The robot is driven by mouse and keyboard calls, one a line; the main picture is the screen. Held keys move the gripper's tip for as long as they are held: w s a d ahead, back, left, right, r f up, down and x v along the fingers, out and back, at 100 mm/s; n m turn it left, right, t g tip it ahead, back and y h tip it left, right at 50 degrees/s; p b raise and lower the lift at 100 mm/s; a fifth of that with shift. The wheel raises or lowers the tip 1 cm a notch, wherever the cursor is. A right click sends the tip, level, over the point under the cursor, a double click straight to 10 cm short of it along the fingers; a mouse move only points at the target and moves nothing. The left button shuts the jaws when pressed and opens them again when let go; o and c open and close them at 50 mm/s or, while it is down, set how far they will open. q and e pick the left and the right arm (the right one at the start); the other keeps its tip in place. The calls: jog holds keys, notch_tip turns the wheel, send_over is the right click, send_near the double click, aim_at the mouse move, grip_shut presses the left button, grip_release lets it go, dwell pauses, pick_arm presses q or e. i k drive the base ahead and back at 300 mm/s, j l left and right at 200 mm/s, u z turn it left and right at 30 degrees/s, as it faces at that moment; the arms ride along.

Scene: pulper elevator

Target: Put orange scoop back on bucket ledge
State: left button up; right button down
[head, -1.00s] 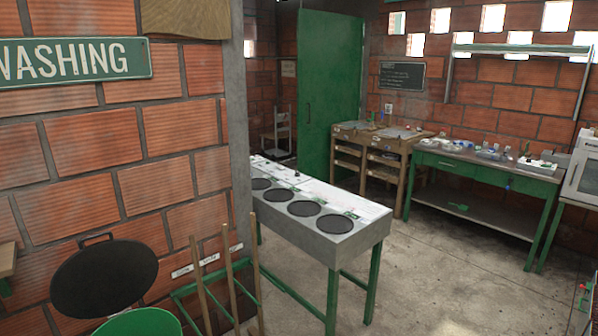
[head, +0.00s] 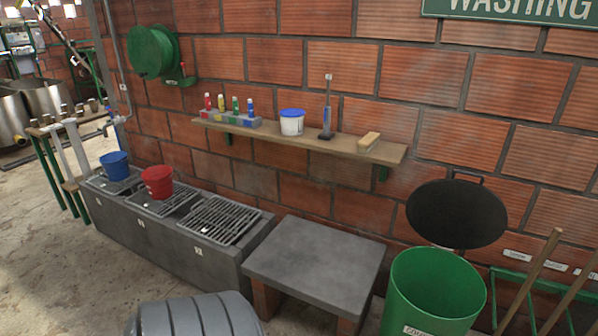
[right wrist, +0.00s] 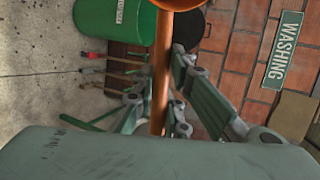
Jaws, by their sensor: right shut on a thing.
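My right gripper (right wrist: 158,102) shows in the right wrist view, shut around the thin handle of the orange scoop (right wrist: 160,112). The scoop's rounded head (right wrist: 178,4) is cut off by the top edge of that view. Neither the scoop nor either gripper shows in the head view. In the head view a blue bucket (head: 115,167) and a red bucket (head: 157,183) stand on metal grates on the low grey concrete ledge (head: 165,238) along the brick wall.
A bare grey slab table (head: 318,262) stands right of the ledge. A green bin (head: 436,292) stands further right with a round black lid (head: 456,214) behind it. A wooden shelf (head: 345,146) above carries a white tub (head: 291,124), bottles and brushes.

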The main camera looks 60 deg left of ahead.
aim_at(308, 270)
jog(key=j+u, duration=0.3)
jog(key=j, duration=0.25)
jog(key=i+j+u, duration=0.1)
jog(key=j+u, duration=0.2)
jog(key=j, duration=0.2)
jog(key=i+j+u, duration=0.15)
jog(key=j+u, duration=0.15)
jog(key=j, duration=0.2)
